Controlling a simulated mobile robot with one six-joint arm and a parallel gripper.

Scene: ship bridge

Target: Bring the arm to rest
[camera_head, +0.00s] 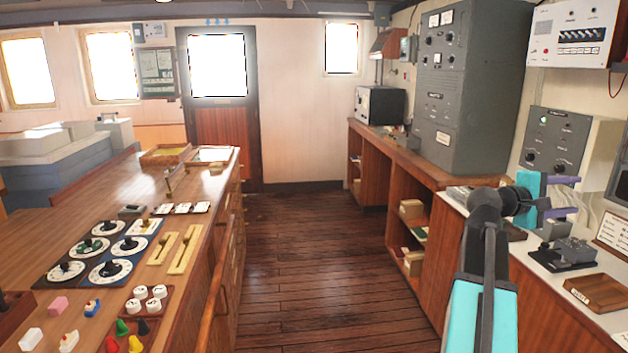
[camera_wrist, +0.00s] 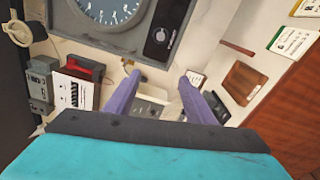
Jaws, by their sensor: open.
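My gripper (camera_head: 574,197) is over the white right-hand counter (camera_head: 536,258), in front of a grey panel box, with its purple fingers pointing right. In the wrist view, my gripper (camera_wrist: 160,79) has its two purple fingers spread apart, with no object clearly held between them. My arm, black and turquoise, reaches up from the lower right of the head view. A grey-black device (camera_head: 572,252) stands on the counter below the fingers. Whether the fingers touch anything behind them cannot be told.
At left, a wooden console (camera_head: 110,215) carries dials and small pieces. The plank floor (camera_head: 310,265) between is clear.

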